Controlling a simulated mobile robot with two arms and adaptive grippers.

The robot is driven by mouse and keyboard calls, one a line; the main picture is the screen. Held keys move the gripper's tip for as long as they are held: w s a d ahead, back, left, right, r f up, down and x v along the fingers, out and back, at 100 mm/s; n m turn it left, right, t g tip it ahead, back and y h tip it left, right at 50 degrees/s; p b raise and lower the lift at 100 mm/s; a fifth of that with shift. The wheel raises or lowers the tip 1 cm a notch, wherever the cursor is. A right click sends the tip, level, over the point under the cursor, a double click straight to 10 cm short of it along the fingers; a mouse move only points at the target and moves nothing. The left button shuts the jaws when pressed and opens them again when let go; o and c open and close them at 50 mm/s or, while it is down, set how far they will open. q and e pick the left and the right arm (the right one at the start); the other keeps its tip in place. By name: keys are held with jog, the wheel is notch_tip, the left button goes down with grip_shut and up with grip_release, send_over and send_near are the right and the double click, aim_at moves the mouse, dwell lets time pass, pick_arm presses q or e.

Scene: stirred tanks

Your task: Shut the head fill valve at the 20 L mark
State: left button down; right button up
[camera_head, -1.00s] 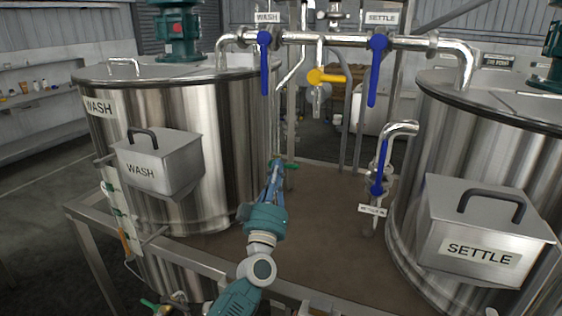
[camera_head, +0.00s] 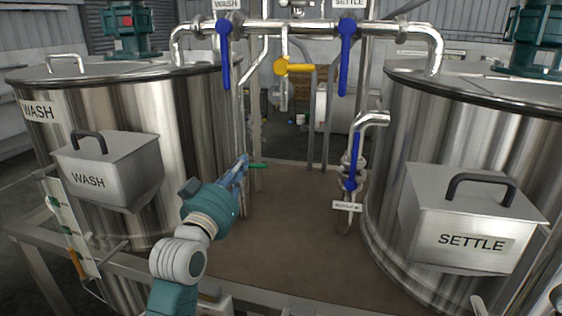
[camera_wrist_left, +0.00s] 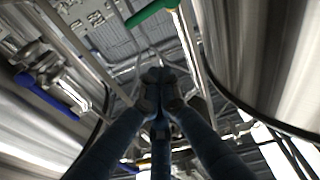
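I cannot tell which valve is the head fill valve. A green lever (camera_head: 258,166) sits on a thin upright pipe beside the WASH tank; it also shows in the left wrist view (camera_wrist_left: 150,13). My left gripper (camera_head: 243,162) is close to this lever in the head view. In the left wrist view its fingers (camera_wrist_left: 157,76) meet at the tips with nothing between them, apart from the lever. A white gauge strip (camera_head: 68,225) with green marks stands on the WASH tank (camera_head: 190,130); its marks are too small to read. My right gripper is not seen.
Blue handles hang at the WASH pipe (camera_head: 224,55) and the SETTLE pipe (camera_head: 346,60), with a yellow handle (camera_head: 295,68) between. Another blue handle (camera_head: 354,160) is on the outlet by the SETTLE tank (camera_head: 420,140). The brown deck (camera_head: 290,225) between the tanks is clear.

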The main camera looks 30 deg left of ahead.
pick_arm(q)
jog(key=a, duration=0.1)
jog(key=r+y+p, duration=0.1)
jog(key=p, duration=0.3)
send_over(255, 166)
jog(key=a, duration=0.1)
jog(key=shift+g, duration=0.3)
jog(key=f, duration=0.1)
jog(key=s+f, duration=0.1)
jog(key=f, duration=0.1)
jog(key=shift+s+d+f+p, duration=0.3)
jog(key=shift+d+f+p, duration=0.05)
jog(key=shift+f, duration=0.05)
jog(key=shift+f, duration=0.15)
jog(key=shift+d+f+m+h, duration=0.25)
jog(key=shift+f+m+h, duration=0.15)
jog(key=shift+f+m, duration=0.35)
